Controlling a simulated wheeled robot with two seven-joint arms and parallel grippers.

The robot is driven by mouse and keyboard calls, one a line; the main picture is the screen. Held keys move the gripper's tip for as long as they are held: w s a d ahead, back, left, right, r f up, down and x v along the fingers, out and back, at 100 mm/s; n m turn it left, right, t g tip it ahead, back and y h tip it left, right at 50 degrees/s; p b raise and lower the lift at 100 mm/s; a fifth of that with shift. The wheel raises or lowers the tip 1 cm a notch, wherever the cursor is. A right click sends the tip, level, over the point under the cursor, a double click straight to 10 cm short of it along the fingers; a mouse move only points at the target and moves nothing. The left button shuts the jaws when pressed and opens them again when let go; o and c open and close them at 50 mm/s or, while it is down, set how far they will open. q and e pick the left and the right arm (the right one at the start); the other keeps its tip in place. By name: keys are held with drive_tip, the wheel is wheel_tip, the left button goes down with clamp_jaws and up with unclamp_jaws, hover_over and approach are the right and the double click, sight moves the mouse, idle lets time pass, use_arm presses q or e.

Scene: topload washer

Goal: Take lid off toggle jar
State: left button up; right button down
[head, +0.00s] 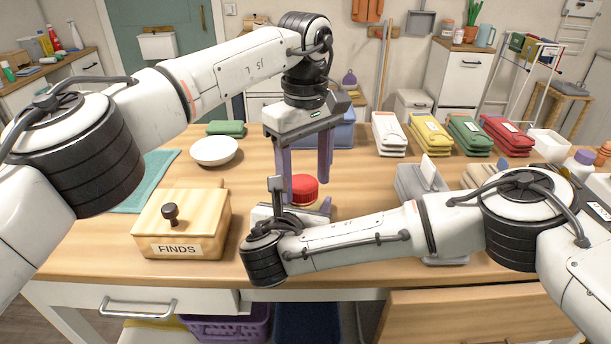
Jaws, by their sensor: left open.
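The toggle jar shows only as its round red lid (304,185) in the middle of the table; the jar's body is hidden behind my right gripper and wrist. My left gripper (305,178) points straight down from above, its purple fingers spread with one on each side of the red lid. A gap shows between the fingers and nothing is held in them. My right gripper (298,212) lies low at the jar, mostly hidden by its own wrist. I cannot tell whether its fingers touch the jar.
A wooden FINDS box (182,222) stands at the left, with a white bowl (214,151) behind it. A blue bin (342,132) stands behind the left gripper. A grey holder (420,185) stands to the right. Several coloured pouches (468,137) line the back right.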

use_arm(q)
drive_tip(key=shift+s, duration=0.2)
use_arm(e)
drive_tip(key=shift+w+d, duration=0.15)
drive_tip(key=shift+d, duration=0.1)
use_arm(q)
drive_tip(key=shift+r, duration=2.3)
use_arm(e)
drive_tip(key=shift+f, duration=0.1)
use_arm(q)
drive_tip(key=shift+w, duration=0.1)
use_arm(e)
drive_tip(key=shift+a, duration=0.1)
drive_tip(key=c, duration=0.6)
unclamp_jaws()
